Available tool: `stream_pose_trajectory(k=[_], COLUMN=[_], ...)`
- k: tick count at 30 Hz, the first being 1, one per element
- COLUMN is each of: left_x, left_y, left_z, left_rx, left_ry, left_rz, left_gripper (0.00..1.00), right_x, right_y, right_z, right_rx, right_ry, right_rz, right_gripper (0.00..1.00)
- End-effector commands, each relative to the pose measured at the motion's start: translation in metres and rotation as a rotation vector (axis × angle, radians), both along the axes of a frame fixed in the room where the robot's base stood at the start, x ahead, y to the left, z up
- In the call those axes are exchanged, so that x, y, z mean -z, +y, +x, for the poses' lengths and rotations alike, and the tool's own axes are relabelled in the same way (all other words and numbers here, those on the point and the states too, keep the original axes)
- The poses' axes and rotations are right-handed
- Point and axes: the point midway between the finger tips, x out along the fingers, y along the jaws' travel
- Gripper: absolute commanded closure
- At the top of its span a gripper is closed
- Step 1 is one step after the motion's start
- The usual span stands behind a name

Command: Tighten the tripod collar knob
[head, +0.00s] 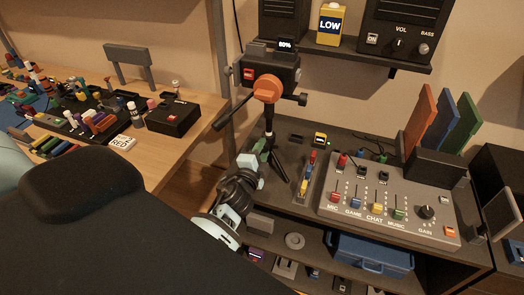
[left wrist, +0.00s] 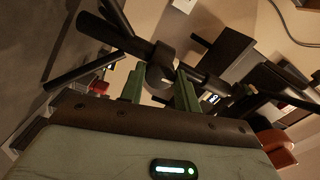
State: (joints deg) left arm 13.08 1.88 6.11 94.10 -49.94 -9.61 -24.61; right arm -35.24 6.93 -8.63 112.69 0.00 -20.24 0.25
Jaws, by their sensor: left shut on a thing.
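The black tripod (head: 278,160) stands on the dark desk and carries a camera with an orange disc. Its collar (head: 268,133) sits on the column below the camera. My left gripper (head: 262,148) is at the collar, coming from the lower left. In the left wrist view the gripper's green fingers (left wrist: 160,82) are on either side of a dark part at the collar (left wrist: 160,62). They are shut on what appears to be the collar knob, which is mostly hidden between them. My right gripper is not in view.
A mixer panel (head: 385,205) with sliders stands right of the tripod. A shelf (head: 350,52) with speakers is above. A wooden table (head: 150,85) with small objects is at the left. A black padded shape (head: 80,185) fills the lower left.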

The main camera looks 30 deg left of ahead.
Motion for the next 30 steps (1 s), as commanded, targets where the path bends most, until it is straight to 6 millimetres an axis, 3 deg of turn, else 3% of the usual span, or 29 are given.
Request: stream_pose_trajectory(k=[6,7,11,22,30], left_x=[0.000,0.000,0.000,0.001,0.003], left_y=[0.000,0.000,0.000,-0.001,-0.010], left_z=[0.000,0.000,0.000,-0.004,-0.040], left_rx=[0.000,0.000,0.000,0.000,0.000], left_ry=[0.001,0.001,0.001,0.000,0.004], left_rz=[-0.001,-0.001,-0.001,-0.002,-0.003], left_gripper=[0.91,0.64,0.47,0.46,0.46], right_x=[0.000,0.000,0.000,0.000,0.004], right_y=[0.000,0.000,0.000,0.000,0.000], right_z=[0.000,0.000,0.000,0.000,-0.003], right_rx=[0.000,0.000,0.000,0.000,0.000], right_ry=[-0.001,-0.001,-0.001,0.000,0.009], right_rz=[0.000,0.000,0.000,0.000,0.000], right_gripper=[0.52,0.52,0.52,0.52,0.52])
